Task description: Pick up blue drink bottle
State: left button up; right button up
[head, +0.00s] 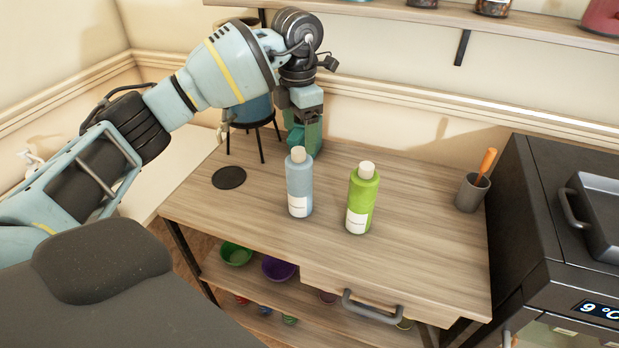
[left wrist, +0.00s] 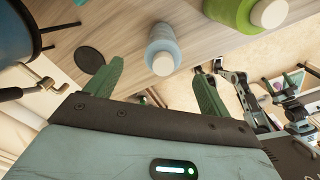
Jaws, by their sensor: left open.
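The blue drink bottle (head: 299,184) stands upright on the wooden table, with a pale cap and a white label. In the left wrist view the blue bottle (left wrist: 163,47) shows beyond the fingertips, between the two green fingers. My left gripper (head: 303,138) hangs pointing down just behind the bottle in the head view. In the left wrist view my left gripper (left wrist: 160,75) has its fingers wide apart with nothing between them. In the head view the bottle hides part of the fingers. My right gripper does not show clearly in either view.
A green bottle (head: 361,200) stands right of the blue one. A black round coaster (head: 229,177) lies to the left. A grey cup (head: 472,192) with an orange-handled tool stands at the right edge. A blue pot (head: 251,108) on a stand is behind. The table front is clear.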

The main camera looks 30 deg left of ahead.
aim_at(298, 150)
pick_arm(q)
jog(key=shift+s+r, duration=0.15)
jog(key=shift+s, duration=0.45)
jog(key=shift+s+f, duration=0.1)
jog(key=shift+f, duration=0.25)
jog(key=shift+w+f, duration=0.25)
jog(key=shift+f, duration=0.7)
jog(key=shift+s+d+f, duration=0.1)
jog(key=shift+f, duration=0.25)
jog(key=f, duration=0.3)
jog(key=shift+w+f, duration=0.2)
jog(key=shift+f, duration=0.5)
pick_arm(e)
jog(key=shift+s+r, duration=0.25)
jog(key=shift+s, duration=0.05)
